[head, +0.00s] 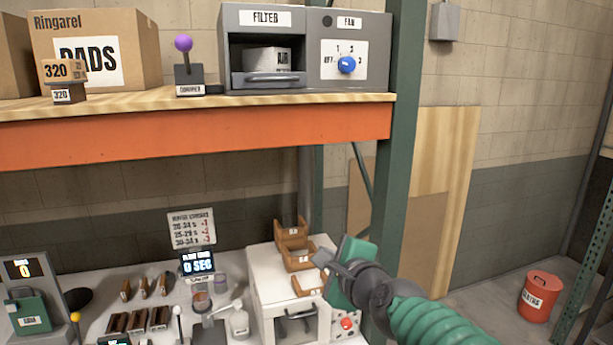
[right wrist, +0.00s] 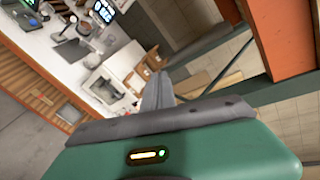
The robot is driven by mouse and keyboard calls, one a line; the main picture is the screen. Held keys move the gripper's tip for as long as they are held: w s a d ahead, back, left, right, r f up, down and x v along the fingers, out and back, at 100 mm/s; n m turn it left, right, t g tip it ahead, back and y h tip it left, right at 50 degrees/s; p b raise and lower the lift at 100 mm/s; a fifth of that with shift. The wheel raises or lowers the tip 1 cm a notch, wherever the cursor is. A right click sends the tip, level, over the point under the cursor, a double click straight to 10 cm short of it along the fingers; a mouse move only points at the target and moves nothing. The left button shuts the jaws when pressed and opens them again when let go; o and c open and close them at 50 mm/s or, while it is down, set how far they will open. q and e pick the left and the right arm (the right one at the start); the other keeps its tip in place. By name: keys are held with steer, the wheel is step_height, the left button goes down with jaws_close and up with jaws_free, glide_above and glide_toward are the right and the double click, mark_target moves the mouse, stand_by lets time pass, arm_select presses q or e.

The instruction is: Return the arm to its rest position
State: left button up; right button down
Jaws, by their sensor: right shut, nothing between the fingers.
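My right arm comes in from the lower right in the head view, with a green ribbed sleeve. Its gripper (head: 326,262) is over the right end of the lower bench, beside the wooden trays (head: 293,240) on the white cabinet. In the right wrist view the gripper's grey fingers (right wrist: 158,92) are together with nothing between them. My left gripper is in neither view.
An orange shelf beam (head: 200,138) crosses above the bench, with a green upright post (head: 398,130) close to my right arm. The bench holds a timer display (head: 198,263) and small dark blocks. A red bucket (head: 540,296) stands at right.

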steer(key=s+d+f+n+g+h+b, duration=0.1)
steer(key=s+d+f+n+g, duration=0.15)
steer(key=f, duration=0.55)
steer(key=s+d+f+n+g+b, duration=0.1)
steer(key=d+f+n, duration=0.2)
steer(key=f, duration=0.6)
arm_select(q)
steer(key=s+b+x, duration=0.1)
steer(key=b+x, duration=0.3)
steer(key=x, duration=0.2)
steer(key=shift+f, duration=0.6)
arm_select(e)
steer(key=s+d+f+n+g+h, duration=0.1)
steer(key=s+d+f+n+g, duration=0.2)
steer(key=s+f, duration=0.8)
steer(key=s+d+f+n+g+h, duration=0.2)
steer(key=s+d+f+n+g, duration=0.2)
steer(key=s+d+f+n, duration=0.4)
steer(key=s+f+n, duration=0.3)
steer(key=f, duration=0.3)
steer(key=shift+s+f, duration=0.35)
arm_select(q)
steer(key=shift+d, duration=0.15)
arm_select(e)
steer(key=shift+g, duration=0.25)
steer(key=shift+a, duration=0.15)
